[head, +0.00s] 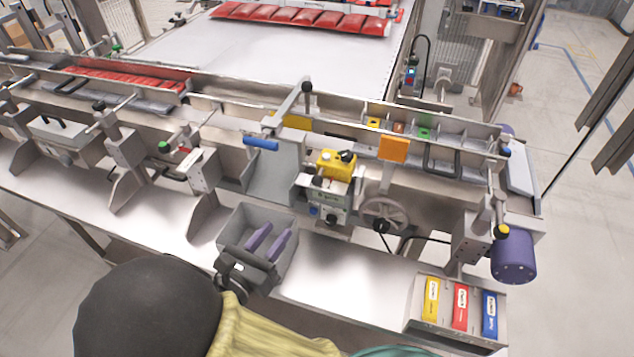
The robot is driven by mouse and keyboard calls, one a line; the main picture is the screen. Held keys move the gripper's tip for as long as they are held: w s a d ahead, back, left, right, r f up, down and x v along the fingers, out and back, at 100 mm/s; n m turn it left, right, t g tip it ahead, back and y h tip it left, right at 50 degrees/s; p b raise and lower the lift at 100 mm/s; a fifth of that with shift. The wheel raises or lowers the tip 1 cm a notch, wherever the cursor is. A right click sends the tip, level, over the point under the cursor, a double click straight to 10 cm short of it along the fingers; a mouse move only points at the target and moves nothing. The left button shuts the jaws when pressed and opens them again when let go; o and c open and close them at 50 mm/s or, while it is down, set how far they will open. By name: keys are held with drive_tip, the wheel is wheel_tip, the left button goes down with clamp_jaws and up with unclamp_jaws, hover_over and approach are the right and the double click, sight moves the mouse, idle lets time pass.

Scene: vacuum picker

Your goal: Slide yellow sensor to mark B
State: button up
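A yellow sensor block (338,165) with dark knobs on top sits above a pale control box at the front of the conveyor line, right of centre. Small yellow (373,122), orange (399,128) and green (424,134) patches lie along the rail behind it. No letter is legible, so I cannot tell which one, if any, is mark B. My gripper (269,243) is at lower centre, left of and nearer than the sensor. Its two purple fingers are apart with nothing visible between them. They are over or inside a grey bin; I cannot tell which.
The grey bin (286,218) stands on the pale bench. A handwheel (385,213) and orange plate (393,149) are right of the sensor. A blue-handled lever (261,144) is to its left. A tray (498,318) holds yellow, red and blue packs. A purple motor (514,257) stands at right.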

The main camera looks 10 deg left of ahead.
sight(314, 185)
drive_tip(key=p+x, duration=0.1)
drive_tip(key=x, duration=1.6)
drive_tip(key=shift+w+f, duration=0.1)
drive_tip(key=shift+w, duration=0.15)
